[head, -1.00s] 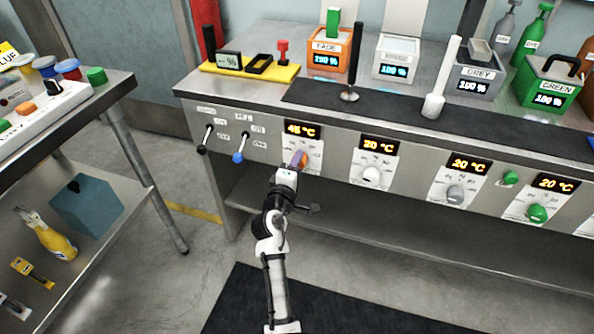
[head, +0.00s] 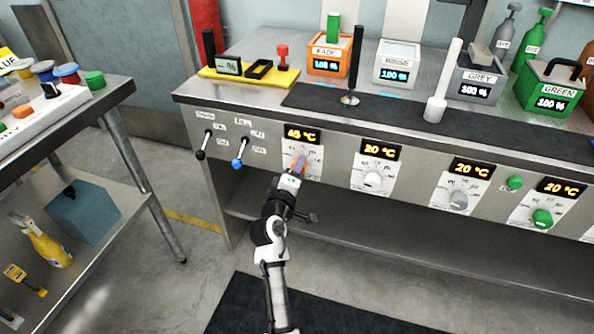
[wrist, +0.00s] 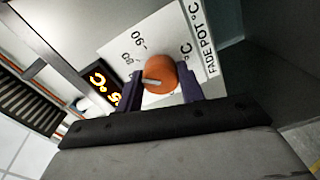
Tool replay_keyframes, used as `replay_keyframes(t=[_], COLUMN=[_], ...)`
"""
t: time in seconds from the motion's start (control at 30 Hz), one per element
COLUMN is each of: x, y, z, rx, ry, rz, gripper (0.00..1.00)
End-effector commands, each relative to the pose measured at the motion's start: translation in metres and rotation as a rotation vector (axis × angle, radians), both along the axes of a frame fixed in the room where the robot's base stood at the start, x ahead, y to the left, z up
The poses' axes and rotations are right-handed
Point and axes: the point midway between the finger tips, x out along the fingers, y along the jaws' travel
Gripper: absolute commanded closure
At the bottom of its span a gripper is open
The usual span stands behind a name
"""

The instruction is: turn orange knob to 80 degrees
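The orange knob (wrist: 158,77) sits on a white dial plate (wrist: 210,25) marked "FADE POT °C" in the wrist view. Its pale pointer mark shows on its face. My gripper (wrist: 160,88) has one dark finger on each side of the knob, closed in around it; firm contact on both sides is hard to make out. In the head view my gripper (head: 297,166) is at the leftmost dial, mostly hiding the knob. The display (head: 302,135) above this dial reads about 45 °C.
To the right are a white knob (head: 373,180), a grey knob (head: 458,200) and a green knob (head: 542,217), with displays at 20 °C. A black lever (head: 203,147) and a blue lever (head: 239,156) stand left of my gripper. The bench (head: 250,75) overhangs the panel.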

Motion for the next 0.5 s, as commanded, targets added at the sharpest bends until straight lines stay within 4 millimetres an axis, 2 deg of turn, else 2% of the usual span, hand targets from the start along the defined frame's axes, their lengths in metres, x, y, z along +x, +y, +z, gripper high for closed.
replay_keyframes(t=[0.03, 0.13, 0.17, 0.5], x=[0.0004, 0.0002, 0.0001, -0.0049], y=[-0.0008, -0.0006, -0.0005, 0.0018], z=[0.0018, 0.0012, 0.001, -0.001], rx=[0.0, -0.001, -0.001, -0.001], ry=[-0.003, -0.002, -0.002, 0.001], rz=[-0.002, -0.001, -0.001, 0.0], gripper=[0.55, 0.42, 0.41, 0.41])
